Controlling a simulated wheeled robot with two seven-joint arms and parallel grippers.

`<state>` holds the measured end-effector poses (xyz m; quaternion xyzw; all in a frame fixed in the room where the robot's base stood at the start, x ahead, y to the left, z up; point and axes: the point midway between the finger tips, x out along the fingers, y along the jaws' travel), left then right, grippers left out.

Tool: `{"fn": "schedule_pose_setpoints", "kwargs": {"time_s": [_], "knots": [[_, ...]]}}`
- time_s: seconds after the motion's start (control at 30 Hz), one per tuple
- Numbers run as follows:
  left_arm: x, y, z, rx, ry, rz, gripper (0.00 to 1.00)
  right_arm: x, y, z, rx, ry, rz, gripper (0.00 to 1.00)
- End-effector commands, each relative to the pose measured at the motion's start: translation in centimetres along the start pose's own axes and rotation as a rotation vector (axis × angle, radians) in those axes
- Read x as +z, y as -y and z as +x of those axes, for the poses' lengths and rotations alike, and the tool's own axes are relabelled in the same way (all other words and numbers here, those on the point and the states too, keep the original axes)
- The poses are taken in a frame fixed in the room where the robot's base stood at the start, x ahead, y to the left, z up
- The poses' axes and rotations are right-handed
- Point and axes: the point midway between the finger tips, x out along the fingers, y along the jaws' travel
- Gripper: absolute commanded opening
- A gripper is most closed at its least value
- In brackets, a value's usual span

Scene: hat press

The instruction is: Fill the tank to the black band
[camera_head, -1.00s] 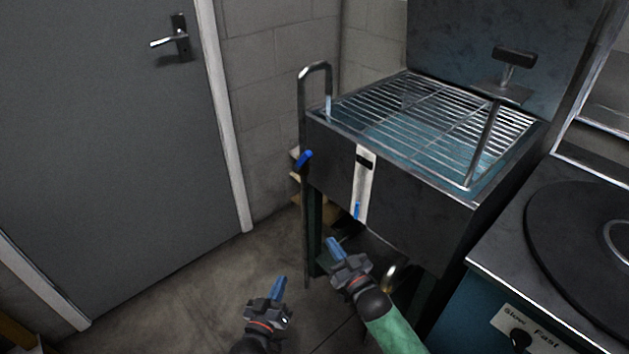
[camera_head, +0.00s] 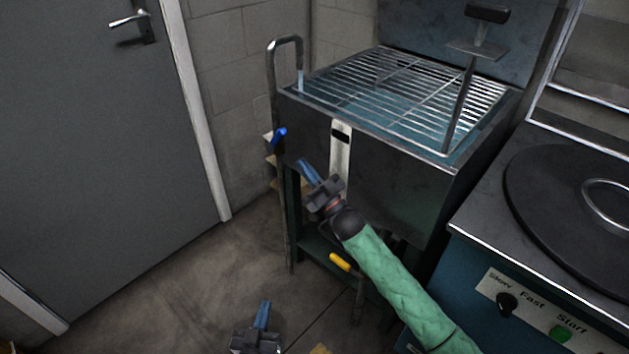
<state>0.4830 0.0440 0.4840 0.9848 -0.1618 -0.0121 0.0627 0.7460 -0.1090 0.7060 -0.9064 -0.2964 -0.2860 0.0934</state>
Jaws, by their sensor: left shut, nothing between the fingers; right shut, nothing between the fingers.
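The tank (camera_head: 400,175) is a dark metal box with a wire rack on top and bluish water under it. A bent pipe (camera_head: 285,42) rises at its left corner, with a pale blue stream at its spout (camera_head: 300,80). The pipe's blue lever (camera_head: 280,137) points up and right. The white gauge strip on the tank front carries the black band (camera_head: 341,136); the strip's lower part is hidden behind my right gripper (camera_head: 307,170). That gripper is shut and empty, below and right of the lever, apart from it. My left gripper (camera_head: 264,314) is shut and empty, low over the floor.
A yellow handle (camera_head: 340,262) sits under the tank. A post with a black handle (camera_head: 488,13) stands over the rack. A blue machine with a round black plate (camera_head: 560,195) and knobs stands at right. A grey door (camera_head: 80,150) is at left; the floor before it is clear.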

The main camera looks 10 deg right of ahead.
Motion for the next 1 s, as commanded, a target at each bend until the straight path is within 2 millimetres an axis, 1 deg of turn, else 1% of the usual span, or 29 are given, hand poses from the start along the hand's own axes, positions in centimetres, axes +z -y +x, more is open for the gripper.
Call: {"fn": "schedule_pose_setpoints", "kwargs": {"time_s": [0.03, 0.2, 0.4, 0.6, 1.0], "knots": [[-0.1, 0.0, 0.0, 0.000, -0.003, 0.000, 0.00, -0.1, 0.0, 1.0, -0.001, -0.003, 0.000, 0.00], [-0.5, 0.0, 0.1, 0.001, -0.016, 0.001, 0.00, -0.1, 0.0, 3.9, -0.001, -0.003, 0.000, 0.00], [-0.9, -0.1, 0.1, 0.003, -0.032, 0.003, 0.00, 0.0, 0.0, 6.1, 0.000, -0.001, 0.000, 0.00], [-1.6, -0.1, 0.2, 0.003, -0.051, 0.005, 0.00, 0.0, 0.0, 6.9, 0.000, 0.000, 0.000, 0.00], [-1.7, -0.1, 0.3, 0.003, -0.048, 0.004, 0.00, 0.0, 0.0, 7.0, 0.000, 0.000, 0.000, 0.00]]}}
